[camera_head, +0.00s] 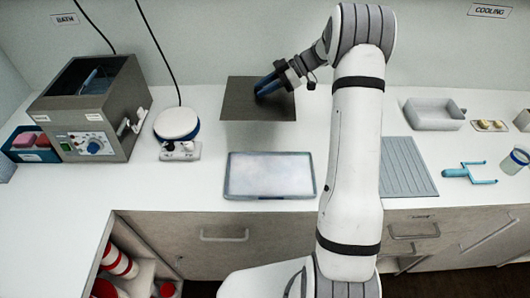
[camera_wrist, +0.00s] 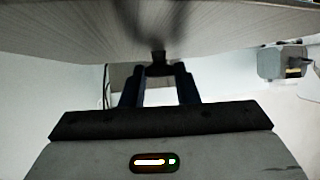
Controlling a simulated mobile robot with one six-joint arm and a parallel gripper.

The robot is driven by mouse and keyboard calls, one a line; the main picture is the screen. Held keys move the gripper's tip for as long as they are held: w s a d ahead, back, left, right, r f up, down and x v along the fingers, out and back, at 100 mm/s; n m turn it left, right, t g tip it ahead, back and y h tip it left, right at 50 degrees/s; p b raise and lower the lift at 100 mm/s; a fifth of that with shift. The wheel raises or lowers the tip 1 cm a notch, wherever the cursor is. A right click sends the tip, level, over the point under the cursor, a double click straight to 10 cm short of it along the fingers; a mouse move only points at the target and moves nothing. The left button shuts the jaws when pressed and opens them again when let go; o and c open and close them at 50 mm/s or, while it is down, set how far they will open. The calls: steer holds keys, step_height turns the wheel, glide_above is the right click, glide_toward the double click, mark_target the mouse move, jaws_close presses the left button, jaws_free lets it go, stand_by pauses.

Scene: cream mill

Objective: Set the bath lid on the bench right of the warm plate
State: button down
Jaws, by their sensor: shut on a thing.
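The bath lid (camera_head: 240,105) is a dark square sheet. My gripper (camera_head: 262,92) is shut on it. In the wrist view the lid (camera_wrist: 70,30) spans the top and its small dark knob (camera_wrist: 158,58) sits between the fingers (camera_wrist: 160,85). The lid is over the back of the bench, right of the warm plate (camera_head: 177,124), a small round white-topped unit with a blue rim. A soft shadow lies below the lid; I cannot tell how large the gap is. The bath (camera_head: 97,147) is a grey box with an open top at the left.
A pale flat tray (camera_head: 270,196) lies in front of the lid. A ribbed grey mat (camera_head: 408,168), a grey open box (camera_head: 434,115) and a blue forked tool (camera_head: 468,174) are right of my arm. A blue bin (camera_head: 30,154) stands left of the bath. Bench around the lid is bare.

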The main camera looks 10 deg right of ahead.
mark_target(265, 124)
step_height(265, 124, down, 2)
steer(key=shift+f+b, duration=0.2)
steer(key=shift+b, duration=0.3)
steer(key=shift+f+p, duration=0.8)
steer(key=shift+f, duration=4.2)
steer(key=c, duration=1.1)
jaws_free()
